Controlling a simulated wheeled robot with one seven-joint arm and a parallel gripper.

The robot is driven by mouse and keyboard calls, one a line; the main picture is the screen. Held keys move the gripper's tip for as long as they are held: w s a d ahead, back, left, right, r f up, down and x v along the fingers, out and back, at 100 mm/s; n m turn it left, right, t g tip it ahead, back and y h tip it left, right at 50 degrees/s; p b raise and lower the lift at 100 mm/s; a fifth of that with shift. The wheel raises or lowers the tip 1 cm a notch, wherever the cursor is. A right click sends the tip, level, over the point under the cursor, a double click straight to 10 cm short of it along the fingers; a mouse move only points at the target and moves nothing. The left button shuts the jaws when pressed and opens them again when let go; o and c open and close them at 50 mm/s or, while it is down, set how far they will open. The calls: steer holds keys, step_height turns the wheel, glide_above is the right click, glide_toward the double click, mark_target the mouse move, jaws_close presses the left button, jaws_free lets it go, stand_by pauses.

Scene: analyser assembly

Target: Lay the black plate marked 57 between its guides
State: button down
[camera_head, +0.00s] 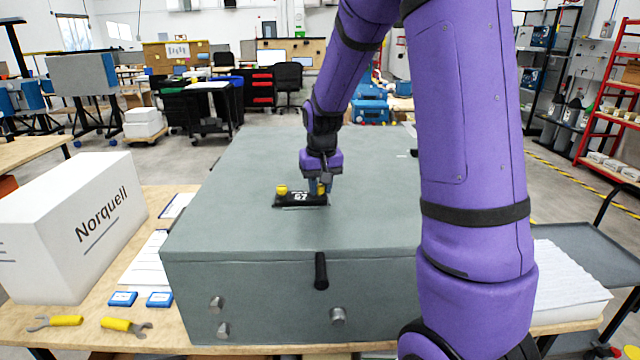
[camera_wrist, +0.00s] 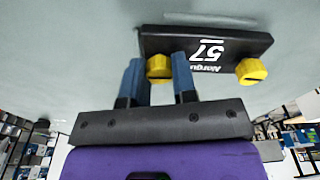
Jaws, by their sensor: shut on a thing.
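The black plate marked 57 (camera_head: 292,201) is at the top of the large grey-green analyser case (camera_head: 250,225). It has two yellow knobs, and its white print shows upside down in the wrist view (camera_wrist: 228,45). My gripper (camera_head: 319,191) is shut on the plate's right knob in the head view. In the wrist view the two blue-grey fingers (camera_wrist: 159,80) stand on either side of that knob; the other knob (camera_wrist: 251,71) is free. A thin pale strip lies along the plate's edge. I cannot make out the guides, nor whether the plate touches the surface.
A black handle (camera_head: 321,271) and metal knobs are on the case's front. The case top around the plate is mostly clear.

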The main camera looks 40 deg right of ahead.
steer(key=shift+f, duration=0.15)
steer(key=c, duration=0.8)
jaws_free()
steer(key=shift+r, duration=3.55)
steer(key=shift+s, duration=0.1)
steer(key=s+a+r+n+t, duration=0.2)
steer(key=s+a+r, duration=0.65)
steer(key=s, duration=0.35)
steer(key=shift+s+a+r+n+t, duration=0.3)
steer(key=shift+s+a, duration=0.45)
steer(key=shift+s, duration=1.6)
steer(key=shift+s+a+r+n+t, duration=0.25)
steer(key=shift+s+a+n, duration=0.35)
steer(key=shift+s, duration=1.75)
steer(key=shift+s+a+r+n+t, duration=0.3)
steer(key=shift+s+a, duration=0.55)
steer(key=shift+s, duration=1.5)
